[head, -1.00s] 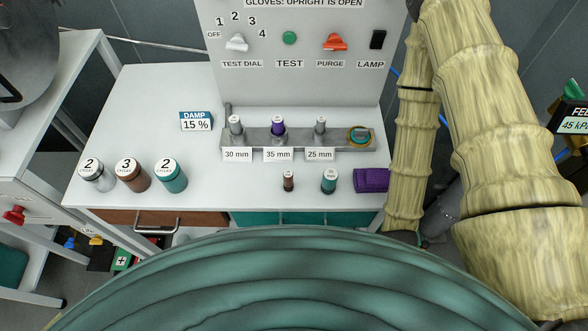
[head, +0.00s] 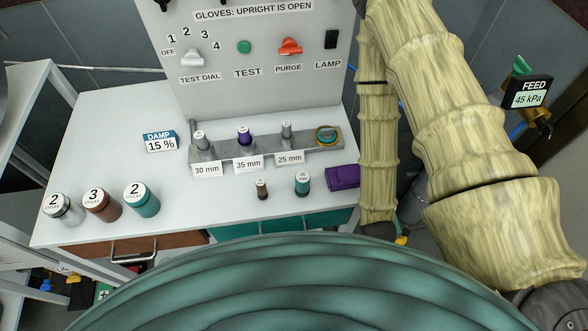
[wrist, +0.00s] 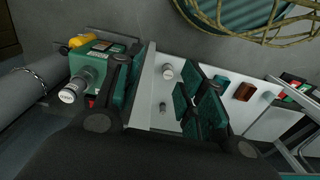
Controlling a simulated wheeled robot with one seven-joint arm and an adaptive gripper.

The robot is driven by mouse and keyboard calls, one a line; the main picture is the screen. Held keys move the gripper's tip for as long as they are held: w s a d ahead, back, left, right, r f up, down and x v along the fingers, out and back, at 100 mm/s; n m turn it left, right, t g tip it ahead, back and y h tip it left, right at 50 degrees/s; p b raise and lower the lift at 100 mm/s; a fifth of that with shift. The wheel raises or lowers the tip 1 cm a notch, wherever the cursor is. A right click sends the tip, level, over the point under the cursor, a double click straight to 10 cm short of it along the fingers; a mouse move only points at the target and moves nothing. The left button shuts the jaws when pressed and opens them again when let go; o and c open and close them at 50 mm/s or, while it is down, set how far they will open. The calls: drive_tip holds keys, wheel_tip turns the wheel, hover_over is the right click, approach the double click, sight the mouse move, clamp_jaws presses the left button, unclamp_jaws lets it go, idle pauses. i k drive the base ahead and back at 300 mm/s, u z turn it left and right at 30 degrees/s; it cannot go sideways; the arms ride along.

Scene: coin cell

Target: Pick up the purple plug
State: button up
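The purple plug (head: 244,135) stands upright in the grey rack (head: 222,151), behind the 35 mm label (head: 249,163), with a pale cap on top. Grey plugs stand on either side of it, at the 30 mm (head: 200,140) and 25 mm (head: 286,133) labels. My gripper is outside the head view. In the wrist view my gripper (wrist: 166,88) is open, its dark fingers with teal pads spread apart and nothing seen held between them. I cannot make out the purple plug in the wrist view.
A brown plug (head: 262,189), a teal plug (head: 302,184) and a purple block (head: 343,177) sit in front of the rack. Jars labelled CYCLES (head: 102,205) stand at the left. The control panel (head: 250,90) rises behind. In the wrist view a green device (wrist: 98,55) is at left.

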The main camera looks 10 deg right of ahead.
sight(244, 130)
drive_tip(key=z, duration=1.4)
drive_tip(key=k, duration=1.5)
drive_tip(key=u, duration=1.35)
